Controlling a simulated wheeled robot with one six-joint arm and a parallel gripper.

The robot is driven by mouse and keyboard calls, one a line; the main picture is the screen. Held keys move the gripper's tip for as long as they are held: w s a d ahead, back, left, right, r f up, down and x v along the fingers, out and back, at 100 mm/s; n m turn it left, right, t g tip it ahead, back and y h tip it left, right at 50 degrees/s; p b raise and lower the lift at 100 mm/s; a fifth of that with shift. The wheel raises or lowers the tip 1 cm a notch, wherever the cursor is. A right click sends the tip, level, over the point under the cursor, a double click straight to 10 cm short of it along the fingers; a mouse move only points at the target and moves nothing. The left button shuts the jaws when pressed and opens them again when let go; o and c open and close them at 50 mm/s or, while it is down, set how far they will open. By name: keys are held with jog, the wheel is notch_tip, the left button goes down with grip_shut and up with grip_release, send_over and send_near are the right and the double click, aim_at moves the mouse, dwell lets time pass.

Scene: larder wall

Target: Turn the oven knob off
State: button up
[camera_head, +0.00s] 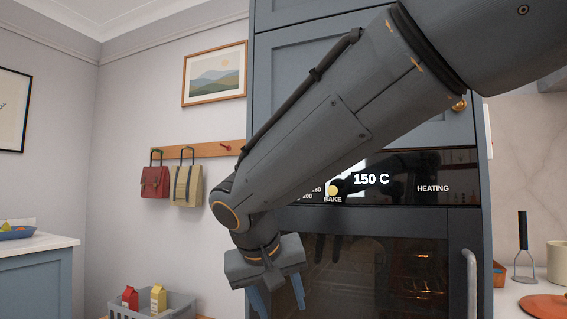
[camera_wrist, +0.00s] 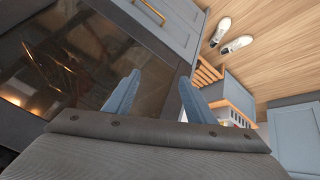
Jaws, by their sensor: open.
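The oven is built into a tall blue-grey cabinet, with a black control panel (camera_head: 400,172) above a dark glass door (camera_head: 380,270). The panel reads "150 C", "BAKE" and "HEATING". A small round yellow knob (camera_head: 333,190) shows just above the word "BAKE", close beside my arm's outline. Part of the panel's left side is hidden behind my arm. My gripper (camera_head: 278,296) points down in front of the oven door's left side, below and left of the knob. In the wrist view my gripper (camera_wrist: 158,95) has its two blue fingers apart with nothing between them; the knob is not seen there.
A vertical door handle (camera_head: 470,285) is at the oven's right. A grey crate (camera_head: 178,303) with cartons stands low left of my gripper. Bags hang from a wooden wall rail (camera_head: 195,150). White shoes (camera_wrist: 230,38) lie on the wooden floor.

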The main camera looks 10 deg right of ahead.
jog(key=w+d+r+m+t+h+p, duration=0.1)
jog(key=w+r+m+t+p, duration=0.15)
jog(key=r, duration=0.65)
jog(key=w+d+r+m+t+h+p, duration=0.1)
jog(key=w+r, duration=0.3)
jog(key=r, duration=0.5)
jog(key=w+d+r+m+t+h+p, duration=0.1)
jog(key=w+r+m+t+p, duration=0.15)
jog(key=r, duration=0.65)
jog(key=x, duration=0.8)
jog(key=shift+w+r+n+g, duration=0.2)
jog(key=shift+w+n+g, duration=0.1)
jog(key=shift+c, duration=0.4)
jog(key=shift+a+h, duration=0.1)
jog(key=shift+h, duration=0.2)
jog(key=c, duration=1)
jog(key=shift+o, duration=0.2)
